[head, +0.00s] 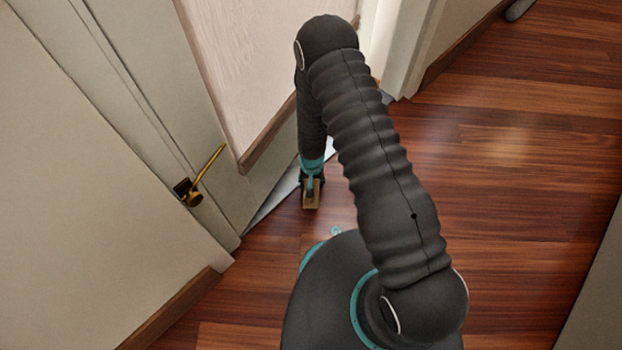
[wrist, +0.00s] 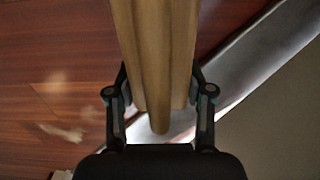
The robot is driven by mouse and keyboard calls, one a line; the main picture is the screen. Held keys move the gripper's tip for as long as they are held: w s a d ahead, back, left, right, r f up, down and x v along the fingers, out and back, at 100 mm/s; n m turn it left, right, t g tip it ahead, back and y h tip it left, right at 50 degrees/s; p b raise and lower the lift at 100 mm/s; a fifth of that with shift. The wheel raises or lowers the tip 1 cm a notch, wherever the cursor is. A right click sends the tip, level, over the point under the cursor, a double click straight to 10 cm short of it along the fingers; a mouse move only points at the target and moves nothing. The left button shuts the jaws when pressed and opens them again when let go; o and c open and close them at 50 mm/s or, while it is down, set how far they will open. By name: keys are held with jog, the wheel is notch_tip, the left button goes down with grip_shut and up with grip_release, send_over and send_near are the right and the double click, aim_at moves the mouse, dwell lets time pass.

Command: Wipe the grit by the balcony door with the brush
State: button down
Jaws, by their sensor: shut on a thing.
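The brush (head: 311,197) has a light wooden body and is held low near the floor by the door sill in the head view. My gripper (head: 312,178) is shut on it. In the wrist view the brush (wrist: 153,50) runs up between the two fingers and hides the floor beneath it. A pale smear (wrist: 62,131) that may be the grit lies on the wood floor at left in the wrist view, apart from the brush. A fainter pale patch is above it; I cannot tell whether it is grit or light. The door (head: 130,110) is at left in the head view.
A grey metal sill (head: 262,213) runs along the door's foot, and shows at right in the wrist view (wrist: 255,62). A brass handle (head: 195,188) sticks out from the door. A white door frame (head: 400,50) stands behind. Open wood floor (head: 520,150) lies at right.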

aim_at(322, 196)
jog(key=shift+s+d, duration=0.35)
jog(key=shift+d, duration=0.05)
jog(key=shift+s+d+f+b, duration=0.15)
jog(key=shift+d+b, duration=0.05)
jog(key=shift+b, duration=0.45)
jog(key=shift+s+d+f+b, duration=0.1)
jog(key=shift+s+d+b, duration=0.4)
jog(key=shift+b, duration=0.5)
jog(key=shift+s+d+b, duration=0.45)
jog(key=shift+s+d, duration=0.15)
jog(key=shift+d, duration=0.15)
jog(key=shift+s+d, duration=0.1)
